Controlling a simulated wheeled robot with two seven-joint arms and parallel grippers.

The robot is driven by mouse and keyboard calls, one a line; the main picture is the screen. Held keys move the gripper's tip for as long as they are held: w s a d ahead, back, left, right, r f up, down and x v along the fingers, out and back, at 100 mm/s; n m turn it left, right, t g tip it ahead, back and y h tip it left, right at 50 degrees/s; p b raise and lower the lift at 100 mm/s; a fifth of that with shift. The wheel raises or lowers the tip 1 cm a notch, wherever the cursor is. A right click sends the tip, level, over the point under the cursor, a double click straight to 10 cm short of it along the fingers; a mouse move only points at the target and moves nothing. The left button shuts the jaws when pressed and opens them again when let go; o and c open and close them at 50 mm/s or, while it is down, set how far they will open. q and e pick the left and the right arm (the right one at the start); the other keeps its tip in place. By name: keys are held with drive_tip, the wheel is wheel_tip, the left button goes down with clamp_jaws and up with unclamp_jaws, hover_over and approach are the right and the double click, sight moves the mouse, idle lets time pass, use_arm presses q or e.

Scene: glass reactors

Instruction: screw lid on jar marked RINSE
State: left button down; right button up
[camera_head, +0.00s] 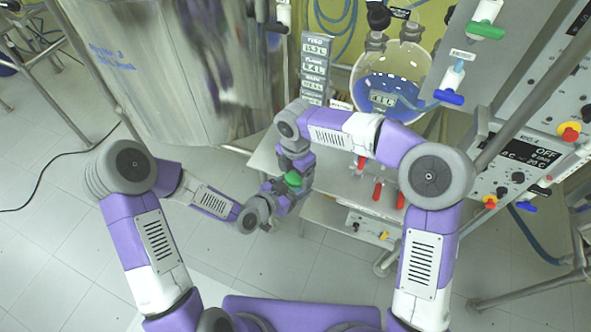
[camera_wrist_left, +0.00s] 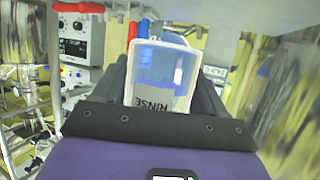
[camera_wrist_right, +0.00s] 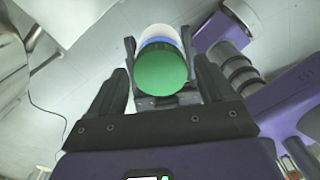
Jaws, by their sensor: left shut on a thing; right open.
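The jar marked RINSE (camera_wrist_left: 155,105) is a pale container with blue contents, held between the fingers of my left gripper (camera_wrist_left: 165,85). In the right wrist view, the green lid (camera_wrist_right: 160,68) covers the near end of the jar (camera_wrist_right: 157,36). I cannot tell how tightly it sits. My right gripper (camera_wrist_right: 162,85) is open, with its fingers spread on either side of the lid and a gap on both sides. In the head view, the green lid (camera_head: 293,179) shows between the two wrists; the jar is mostly hidden there.
A large steel vessel (camera_head: 150,70) stands close at the left. A bench shelf (camera_head: 335,178) with red handles (camera_head: 377,191) lies just behind the grippers. A round glass flask with blue liquid (camera_head: 400,75) and a control box (camera_head: 520,160) are at the right. Tiled floor is clear at lower left.

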drive_tip(key=shift+c, duration=0.4)
drive_tip(key=c, duration=1)
drive_tip(key=m, duration=0.6)
drive_tip(key=shift+m, duration=0.3)
drive_tip(key=o, duration=1.2)
drive_tip(key=shift+r, duration=2.25)
